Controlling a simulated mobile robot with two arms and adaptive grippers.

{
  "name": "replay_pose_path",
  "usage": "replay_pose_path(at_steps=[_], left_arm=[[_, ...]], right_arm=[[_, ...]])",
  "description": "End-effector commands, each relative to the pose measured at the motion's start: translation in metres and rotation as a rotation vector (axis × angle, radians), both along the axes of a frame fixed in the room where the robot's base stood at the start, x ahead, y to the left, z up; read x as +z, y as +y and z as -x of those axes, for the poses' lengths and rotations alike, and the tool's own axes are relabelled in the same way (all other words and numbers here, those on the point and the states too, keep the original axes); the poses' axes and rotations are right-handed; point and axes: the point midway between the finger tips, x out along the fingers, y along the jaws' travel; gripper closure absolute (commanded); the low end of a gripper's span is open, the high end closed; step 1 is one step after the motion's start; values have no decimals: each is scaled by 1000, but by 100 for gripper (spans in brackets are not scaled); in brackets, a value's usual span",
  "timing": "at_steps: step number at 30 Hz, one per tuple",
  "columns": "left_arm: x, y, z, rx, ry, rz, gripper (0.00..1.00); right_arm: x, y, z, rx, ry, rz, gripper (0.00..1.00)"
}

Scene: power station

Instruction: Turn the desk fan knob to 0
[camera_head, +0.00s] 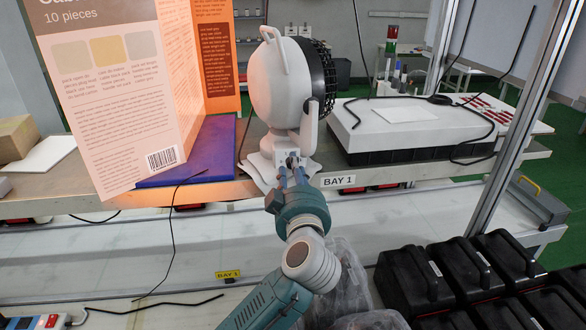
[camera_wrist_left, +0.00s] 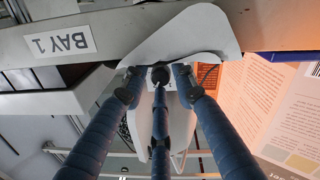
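The white desk fan (camera_head: 276,85) with a black grille stands at the table's front edge, its grille facing right. Its small round dark knob (camera_wrist_left: 160,75) shows on the pale base in the left wrist view; its setting is too small to read. My left gripper (camera_head: 291,174) is at the front of the fan base in the head view. In the left wrist view its blue fingers (camera_wrist_left: 159,80) are spread around the knob, two outer fingertips at either side with gaps and one finger in the middle in front. I cannot tell whether the middle finger touches the knob. My right gripper is not in view.
A large printed box (camera_head: 110,100) and a blue-purple pad (camera_head: 205,150) are left of the fan. A white-topped case (camera_head: 375,135) with black cables is to the right. A metal post (camera_head: 510,140) and black cases (camera_head: 455,275) stand at the right front.

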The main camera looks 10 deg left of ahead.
Motion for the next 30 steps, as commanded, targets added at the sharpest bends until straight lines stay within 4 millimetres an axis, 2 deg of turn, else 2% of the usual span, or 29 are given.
replay_pose_path(at_steps=[7,11,17,24,30], left_arm=[[0,0,0,0,0,0,74],[-1,0,0,0,1,0,100],[0,0,0,1,-5,26,100],[-1,-1,0,1,-71,193,100],[-4,-1,0,0,-90,233,100]], right_arm=[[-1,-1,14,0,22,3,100],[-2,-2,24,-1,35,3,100],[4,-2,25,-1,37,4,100],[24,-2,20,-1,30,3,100],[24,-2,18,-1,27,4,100]])
